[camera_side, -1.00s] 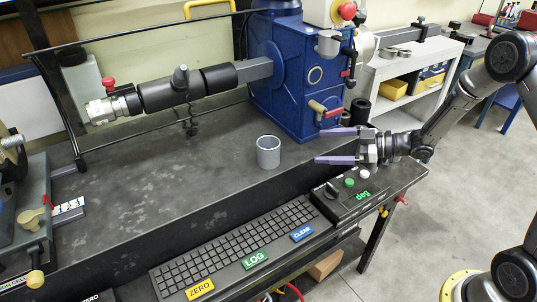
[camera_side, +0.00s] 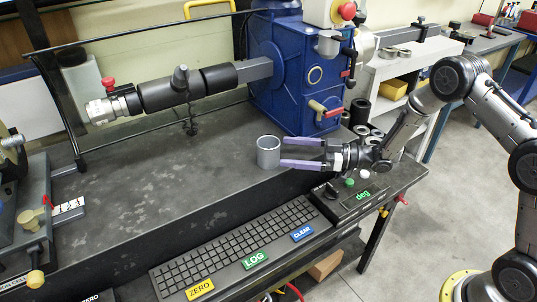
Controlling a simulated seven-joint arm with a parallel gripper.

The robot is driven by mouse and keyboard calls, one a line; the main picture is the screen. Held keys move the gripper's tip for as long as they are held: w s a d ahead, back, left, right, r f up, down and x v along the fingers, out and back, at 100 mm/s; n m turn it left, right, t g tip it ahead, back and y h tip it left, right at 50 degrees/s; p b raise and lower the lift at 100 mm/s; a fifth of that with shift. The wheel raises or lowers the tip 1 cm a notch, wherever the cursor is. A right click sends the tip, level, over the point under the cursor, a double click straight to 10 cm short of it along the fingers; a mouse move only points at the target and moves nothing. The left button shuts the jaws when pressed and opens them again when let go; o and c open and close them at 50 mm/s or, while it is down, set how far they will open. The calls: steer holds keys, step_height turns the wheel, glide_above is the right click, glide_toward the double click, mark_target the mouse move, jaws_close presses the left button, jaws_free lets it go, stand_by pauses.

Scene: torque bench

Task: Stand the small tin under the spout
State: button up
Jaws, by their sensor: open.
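The small tin (camera_side: 268,154), a grey open-topped cylinder, stands upright on the dark bench. My gripper (camera_side: 284,153) is open, with its two purple fingers pointing left and their tips at the right edge of the tin. Whether the tips touch the tin or overlap its sides I cannot tell. A brass tap with a red lever (camera_side: 326,109), which looks like the spout, sticks out low on the front of the blue housing (camera_side: 285,85), behind and above my fingers.
A keyboard (camera_side: 240,243) and a control box with buttons (camera_side: 350,197) lie along the bench's front edge. Several dark cylinders (camera_side: 359,110) stand right of the housing. A horizontal shaft (camera_side: 180,90) crosses above the bench. The bench left of the tin is clear.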

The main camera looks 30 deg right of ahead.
mark_target(268, 152)
steer(key=x, duration=0.5)
steer(key=shift+w, duration=0.2)
steer(key=shift+r, duration=0.1)
steer(key=c, duration=1.5)
